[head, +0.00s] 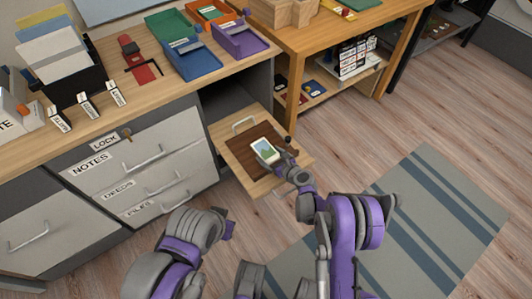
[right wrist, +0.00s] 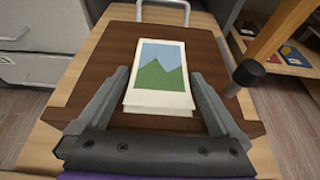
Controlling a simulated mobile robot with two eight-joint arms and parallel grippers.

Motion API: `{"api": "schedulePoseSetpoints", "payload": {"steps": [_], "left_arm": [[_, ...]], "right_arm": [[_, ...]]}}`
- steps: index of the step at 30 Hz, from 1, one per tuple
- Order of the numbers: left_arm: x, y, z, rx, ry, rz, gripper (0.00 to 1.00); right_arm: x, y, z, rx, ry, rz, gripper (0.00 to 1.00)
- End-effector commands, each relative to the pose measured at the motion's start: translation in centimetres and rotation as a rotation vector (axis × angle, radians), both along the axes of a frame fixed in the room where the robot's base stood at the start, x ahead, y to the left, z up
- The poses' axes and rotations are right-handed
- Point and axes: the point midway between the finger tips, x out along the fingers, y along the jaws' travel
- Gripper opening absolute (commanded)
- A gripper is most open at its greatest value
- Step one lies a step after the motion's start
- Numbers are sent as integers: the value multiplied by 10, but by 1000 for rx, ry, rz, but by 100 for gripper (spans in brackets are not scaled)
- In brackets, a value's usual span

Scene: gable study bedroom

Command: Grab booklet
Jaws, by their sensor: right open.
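The booklet (head: 263,149) is white with a blue and green mountain picture on its cover. It lies flat on a dark brown panel (head: 240,152) in a pulled-out wooden tray. It also shows in the right wrist view (right wrist: 160,62). My right gripper (head: 283,157) is at the booklet's near end. In the right wrist view, its two open fingers (right wrist: 158,78) lie on either side of the booklet's lower half, with gaps between them and its edges. Part of my left arm shows at the bottom of the head view, but its gripper is not visible.
The tray has a metal handle (head: 242,124) at its far end. A cabinet with labelled drawers (head: 142,168) stands left of it, with coloured trays on top. A wooden table leg (head: 296,108) stands close behind. Floor and a striped rug (head: 440,200) lie to the right.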

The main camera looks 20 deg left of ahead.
Motion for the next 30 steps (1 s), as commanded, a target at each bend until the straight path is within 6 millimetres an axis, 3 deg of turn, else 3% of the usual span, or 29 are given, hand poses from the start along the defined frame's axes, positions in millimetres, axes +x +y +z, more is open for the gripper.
{"api": "schedulePoseSetpoints", "payload": {"steps": [7, 18, 26, 30], "left_arm": [[0, 0, 0, 0, 0, 0, 0], [0, 0, 0, 0, 0, 0, 0], [0, 0, 1, 0, 0, 0, 0], [-1, 0, 6, 0, -1, 0, 0]], "right_arm": [[2, 2, 0, 0, 0, 0, 98], [2, 2, 0, 1, 1, 0, 32], [2, 2, 2, 1, 1, 0, 31], [1, 2, 21, 1, 0, 0, 31]]}}
